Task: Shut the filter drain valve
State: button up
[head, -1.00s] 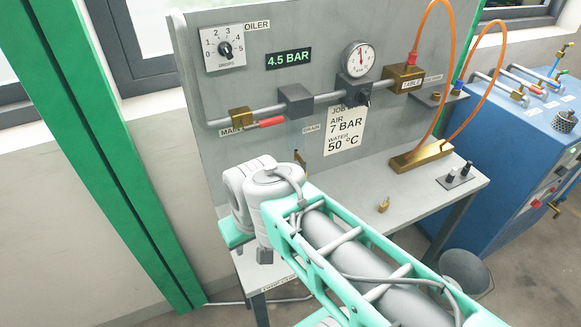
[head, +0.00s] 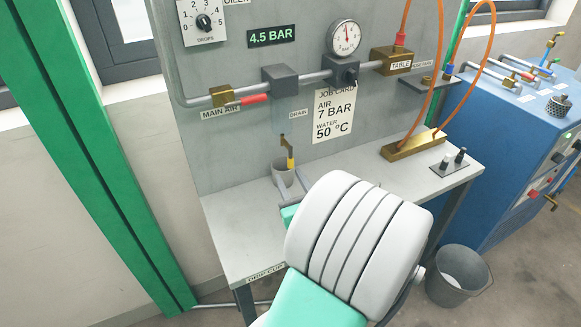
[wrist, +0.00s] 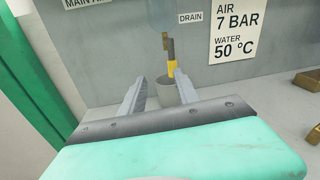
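The filter drain valve (head: 284,143) is a small brass piece below the filter block (head: 287,85), with a yellow lever (head: 290,161) hanging down. The lever also shows in the wrist view (wrist: 172,67). Right below it a grey cup (head: 282,176) stands on the bench; in the wrist view the lever overlaps the cup's rim (wrist: 160,80). My gripper (wrist: 160,92) is open and empty. Its fingers point toward the valve, one left and one right of the cup in the picture. I cannot tell how far short of the lever they are. My arm hides much of the gripper in the head view.
The grey back panel (head: 225,145) stands close behind the valve. The red-handled main air valve (head: 222,97) is up and left. A bucket (head: 458,277) stands on the floor.

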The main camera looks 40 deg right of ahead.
aim_at(291, 162)
jog(key=shift+s+d+r+m+h, duration=0.15)
jog(key=shift+d+m+h, duration=0.15)
jog(key=shift+d+m, duration=0.2)
jog(key=shift+s+d+r+m+h, duration=0.1)
jog(key=shift+d+m+h, duration=0.2)
jog(key=shift+d+m, duration=0.2)
jog(key=p+x, duration=0.1)
jog(key=x, duration=0.6)
jog(key=shift+a, duration=0.1)
jog(key=shift+c, duration=0.6)
grip_shut()
